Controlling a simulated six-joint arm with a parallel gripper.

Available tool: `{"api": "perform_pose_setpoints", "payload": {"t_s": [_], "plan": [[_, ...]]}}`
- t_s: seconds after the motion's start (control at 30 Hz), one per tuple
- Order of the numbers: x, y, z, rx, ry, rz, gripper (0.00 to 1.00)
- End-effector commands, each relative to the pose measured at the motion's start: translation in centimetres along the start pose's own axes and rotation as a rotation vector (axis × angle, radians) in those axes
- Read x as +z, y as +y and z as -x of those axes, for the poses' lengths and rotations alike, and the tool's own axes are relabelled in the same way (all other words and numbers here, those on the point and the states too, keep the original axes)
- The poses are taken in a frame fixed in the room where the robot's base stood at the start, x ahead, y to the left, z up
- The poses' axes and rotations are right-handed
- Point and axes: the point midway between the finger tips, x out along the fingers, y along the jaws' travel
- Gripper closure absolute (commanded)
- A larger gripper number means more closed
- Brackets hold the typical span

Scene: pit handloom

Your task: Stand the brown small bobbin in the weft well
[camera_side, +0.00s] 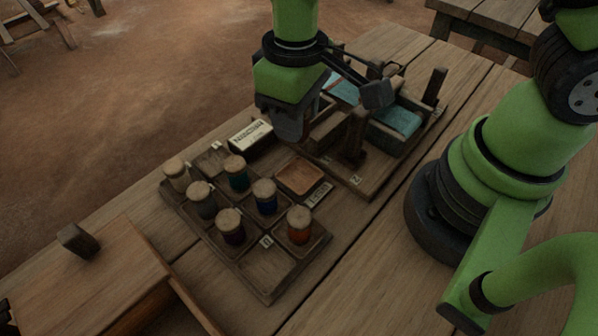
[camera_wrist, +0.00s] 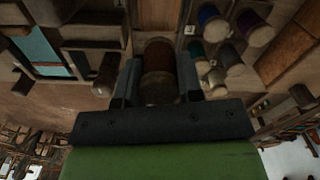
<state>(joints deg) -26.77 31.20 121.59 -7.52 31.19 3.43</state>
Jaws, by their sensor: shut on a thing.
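The brown small bobbin (camera_wrist: 157,54) is between the two fingers of my gripper (camera_wrist: 160,72) in the wrist view, with its pale wooden end towards the camera. My gripper (camera_side: 291,126) is shut on it. In the side view my gripper hangs over the place between the bobbin tray and the wooden frame, and it hides the bobbin. A square recess with a reddish-brown floor (camera_side: 300,178) and a label beside it lies just below my gripper in the picture.
The bobbin tray (camera_side: 281,291) holds several upright bobbins, among them orange (camera_side: 299,226), blue (camera_side: 266,202) and green (camera_side: 238,178) ones. Its front cell (camera_side: 267,268) is empty. A labelled block (camera_side: 250,136) stands behind. Wooden posts (camera_side: 356,135) and teal cloth (camera_side: 400,122) are to the right.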

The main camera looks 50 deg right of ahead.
Motion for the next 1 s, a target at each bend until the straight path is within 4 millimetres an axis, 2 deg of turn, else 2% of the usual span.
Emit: {"api": "perform_pose_setpoints", "payload": {"t_s": [0.2, 0.43, 0.6, 0.73, 1.0], "plan": [[0.3, 0.1, -4.0, 0.002, -0.009, -0.001, 0.88], [0.3, 0.1, -6.3, 0.001, -0.006, -0.001, 0.88], [0.3, 0.1, -8.8, 0.002, -0.007, -0.001, 0.88], [0.2, 0.1, -9.6, 0.001, -0.003, -0.001, 0.88], [0.2, 0.1, -9.7, 0.001, -0.003, -0.001, 0.88]]}}
